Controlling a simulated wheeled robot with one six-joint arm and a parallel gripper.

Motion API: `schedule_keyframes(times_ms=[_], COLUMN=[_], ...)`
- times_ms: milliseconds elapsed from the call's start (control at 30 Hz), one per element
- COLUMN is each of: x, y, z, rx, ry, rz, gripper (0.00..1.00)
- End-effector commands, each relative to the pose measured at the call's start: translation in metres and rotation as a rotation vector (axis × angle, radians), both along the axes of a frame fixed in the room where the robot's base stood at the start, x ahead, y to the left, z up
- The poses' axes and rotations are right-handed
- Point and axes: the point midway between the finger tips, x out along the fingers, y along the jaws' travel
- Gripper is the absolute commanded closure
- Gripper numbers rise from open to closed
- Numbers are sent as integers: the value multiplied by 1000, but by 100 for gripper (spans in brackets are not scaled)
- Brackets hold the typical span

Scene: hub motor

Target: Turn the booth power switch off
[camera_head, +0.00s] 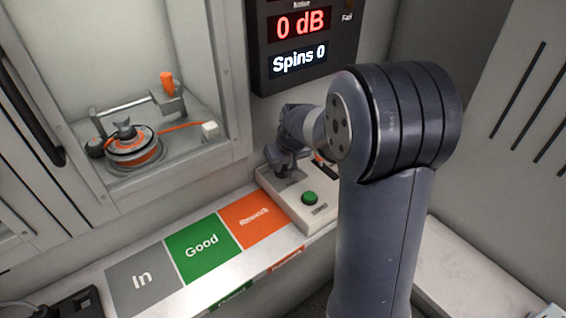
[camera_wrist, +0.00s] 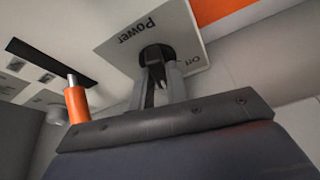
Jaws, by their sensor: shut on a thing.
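The booth power switch is the black round part (camera_wrist: 154,53) on a pale plate lettered "Power" and "Off" (camera_wrist: 185,50) in the wrist view. My gripper (camera_wrist: 160,85) is at the switch, its fingers closed on it and covering most of its lever. In the head view my gripper (camera_head: 287,168) reaches down to the back left of the pale control box (camera_head: 325,222), and the switch is hidden there. I cannot tell which position the switch points to.
A green button (camera_head: 309,198) sits on the box near my arm. A display (camera_head: 300,45) above reads "0 dB" and "Spins 0". The booth at left holds a hub motor (camera_head: 133,148). "In", "Good" and "Rework" pads (camera_head: 200,245) lie clear. An orange handle (camera_wrist: 76,103) stands left of my gripper.

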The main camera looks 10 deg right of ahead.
Motion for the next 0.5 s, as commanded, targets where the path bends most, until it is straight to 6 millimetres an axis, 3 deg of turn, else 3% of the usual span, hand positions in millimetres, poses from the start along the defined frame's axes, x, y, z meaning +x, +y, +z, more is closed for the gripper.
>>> schedule_keyframes(times_ms=[500], x=[2], y=[-4], z=[-2], rx=[0], ry=[-2], rz=[483], gripper=[100])
